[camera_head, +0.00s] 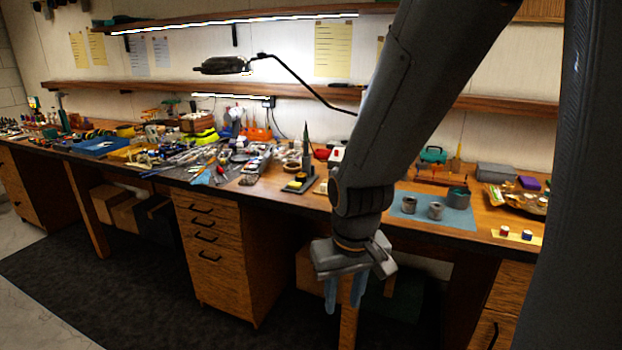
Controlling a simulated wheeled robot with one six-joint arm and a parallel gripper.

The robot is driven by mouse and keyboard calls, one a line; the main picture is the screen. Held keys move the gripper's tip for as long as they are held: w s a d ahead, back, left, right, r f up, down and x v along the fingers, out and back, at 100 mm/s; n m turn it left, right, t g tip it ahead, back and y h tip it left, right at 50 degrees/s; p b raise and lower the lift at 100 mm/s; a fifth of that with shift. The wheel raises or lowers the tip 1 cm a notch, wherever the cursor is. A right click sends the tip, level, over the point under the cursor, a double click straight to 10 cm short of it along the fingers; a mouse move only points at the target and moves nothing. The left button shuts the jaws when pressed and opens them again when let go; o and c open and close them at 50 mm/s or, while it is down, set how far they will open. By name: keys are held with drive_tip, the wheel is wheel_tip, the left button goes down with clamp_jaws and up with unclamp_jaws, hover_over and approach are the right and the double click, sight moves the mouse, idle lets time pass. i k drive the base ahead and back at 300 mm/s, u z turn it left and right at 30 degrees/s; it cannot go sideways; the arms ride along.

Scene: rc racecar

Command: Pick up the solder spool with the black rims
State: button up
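Two small grey spools stand close together on a blue mat (468,220) on the workbench, to the right of my arm. They are the left spool (409,205) and the right spool (436,211). They are too small to tell which has black rims. A larger dark green-grey round item (458,197) stands just right of them. My gripper (345,295) points down in front of the bench, below the tabletop, left of the spools and apart from them. Its two bluish fingers are apart with nothing visible between them.
The long wooden workbench (395,232) has tools crowded along its left half. A soldering stand (300,182) sits left of my arm. A wooden tool rack (440,176) stands behind the spools. Small red and blue items (515,234) lie on a yellow strip at right. A lamp (222,66) hangs above.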

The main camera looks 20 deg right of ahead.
sight(409, 203)
drive_tip(key=u, duration=0.3)
drive_tip(key=i, duration=1.25)
drive_tip(key=z, duration=0.7)
drive_tip(key=i, duration=0.3)
drive_tip(key=z, duration=0.35)
